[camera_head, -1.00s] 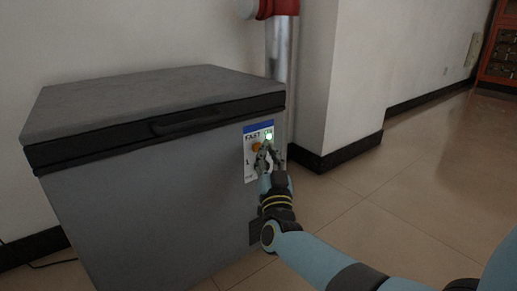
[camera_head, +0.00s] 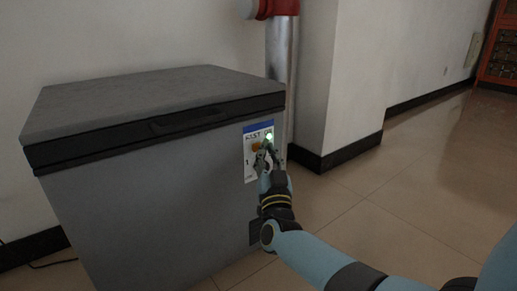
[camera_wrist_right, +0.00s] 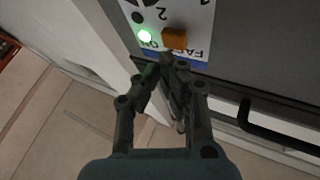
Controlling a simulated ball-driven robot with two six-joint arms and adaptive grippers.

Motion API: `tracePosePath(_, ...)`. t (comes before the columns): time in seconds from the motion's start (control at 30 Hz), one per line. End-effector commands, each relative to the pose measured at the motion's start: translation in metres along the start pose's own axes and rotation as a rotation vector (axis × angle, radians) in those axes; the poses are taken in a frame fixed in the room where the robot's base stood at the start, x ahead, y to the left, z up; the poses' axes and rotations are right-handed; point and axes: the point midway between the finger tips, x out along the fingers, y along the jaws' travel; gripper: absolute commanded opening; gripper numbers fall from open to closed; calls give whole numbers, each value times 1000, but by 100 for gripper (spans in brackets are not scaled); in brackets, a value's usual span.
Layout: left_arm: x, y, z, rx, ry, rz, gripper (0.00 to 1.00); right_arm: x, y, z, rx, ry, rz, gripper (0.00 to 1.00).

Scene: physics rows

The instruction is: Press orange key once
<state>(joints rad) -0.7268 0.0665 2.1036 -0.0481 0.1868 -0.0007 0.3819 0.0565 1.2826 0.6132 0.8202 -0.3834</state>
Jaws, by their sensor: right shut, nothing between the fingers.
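The orange key (camera_head: 256,146) is a small block on the white control panel (camera_head: 250,170) at the right end of the grey chest freezer's front. In the right wrist view the orange key (camera_wrist_right: 175,39) is near the top, just beyond my fingertips. My right gripper (camera_head: 265,148) is shut and empty at the panel, partly covering the key in the head view. In the wrist view the fingertips of my right gripper (camera_wrist_right: 168,62) lie just below the key. I cannot tell whether they touch it. My left gripper is not in view.
A lit green light (camera_head: 269,136) sits beside the orange key. A dark knob (camera_wrist_right: 138,17) is on the panel in the wrist view. The grey freezer (camera_head: 150,190) stands by the wall and a metal pipe (camera_head: 279,55). The tiled floor (camera_head: 410,190) at right is clear.

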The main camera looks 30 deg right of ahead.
Motion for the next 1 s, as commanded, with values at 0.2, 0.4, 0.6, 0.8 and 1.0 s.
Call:
tracePosePath(0.2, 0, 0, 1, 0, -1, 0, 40, 5, -3, 3, 0, -1, 0, 0)
tracePosePath(0.4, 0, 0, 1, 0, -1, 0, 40, 5, -3, 3, 0, -1, 0, 0)
tracePosePath(0.6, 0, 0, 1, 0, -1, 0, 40, 6, -3, 3, 0, -1, 0, 0)
tracePosePath(0.8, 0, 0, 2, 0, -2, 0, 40, 7, -4, 4, 0, -1, 0, 0)
tracePosePath(1.0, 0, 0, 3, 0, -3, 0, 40, 9, -5, 5, 0, -1, 0, 0)
